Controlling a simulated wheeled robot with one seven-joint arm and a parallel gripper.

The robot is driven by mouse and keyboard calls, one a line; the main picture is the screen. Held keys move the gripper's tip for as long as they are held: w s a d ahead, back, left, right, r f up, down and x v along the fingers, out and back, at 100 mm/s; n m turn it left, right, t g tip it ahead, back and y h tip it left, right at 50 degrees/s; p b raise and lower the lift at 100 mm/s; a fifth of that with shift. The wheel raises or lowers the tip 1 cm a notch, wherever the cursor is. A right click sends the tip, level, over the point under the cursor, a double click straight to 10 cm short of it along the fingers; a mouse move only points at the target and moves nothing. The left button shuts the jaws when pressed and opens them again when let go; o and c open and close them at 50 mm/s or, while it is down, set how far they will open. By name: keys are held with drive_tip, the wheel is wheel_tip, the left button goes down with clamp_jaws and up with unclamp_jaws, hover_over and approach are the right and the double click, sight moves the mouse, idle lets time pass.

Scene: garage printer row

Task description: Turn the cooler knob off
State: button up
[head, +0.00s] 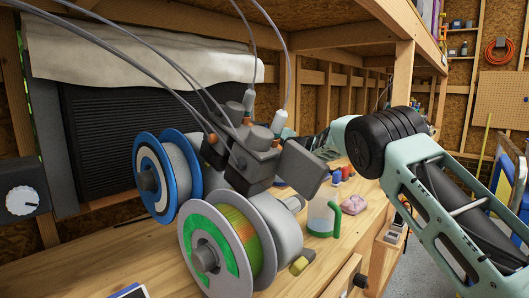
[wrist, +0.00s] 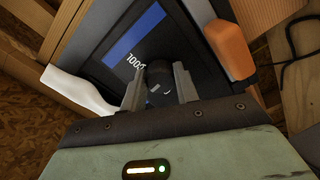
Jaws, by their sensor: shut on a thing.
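The cooler knob (wrist: 159,72) is a dark round knob with a small pale mark. It sits on a black panel (wrist: 112,68) with a blue strip and white lettering, partly readable as "COOL", tilted in the wrist view. My gripper (wrist: 158,84) is shut on the knob, with one grey finger on each side of it. The fingers hide part of the knob and panel, and I cannot tell its setting. In the head view my arm reaches in from the right; its gripper and this panel are hidden behind the spools and machine parts.
Beside the panel are an orange block (wrist: 230,48) and a white curved piece (wrist: 78,92). Another knob (head: 21,200) is at far left.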

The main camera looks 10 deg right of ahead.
drive_tip(key=n+b, duration=0.1)
drive_tip(key=n, duration=0.1)
drive_tip(key=n+b, duration=0.1)
drive_tip(key=b, duration=0.1)
drive_tip(key=n+b, duration=0.1)
drive_tip(key=n, duration=0.1)
drive_tip(key=shift+f+n+b, duration=0.3)
drive_tip(key=shift+b, duration=0.1)
drive_tip(key=n+b, duration=0.4)
drive_tip(key=n, duration=0.1)
drive_tip(key=shift+r, duration=0.2)
drive_tip(key=o, duration=1)
drive_tip(key=shift+r, duration=0.15)
drive_tip(key=shift+c, duration=0.2)
drive_tip(key=b+v, duration=0.2)
drive_tip(key=v, duration=1.5)
drive_tip(key=shift+s+d, duration=0.15)
drive_tip(key=shift+s, duration=0.05)
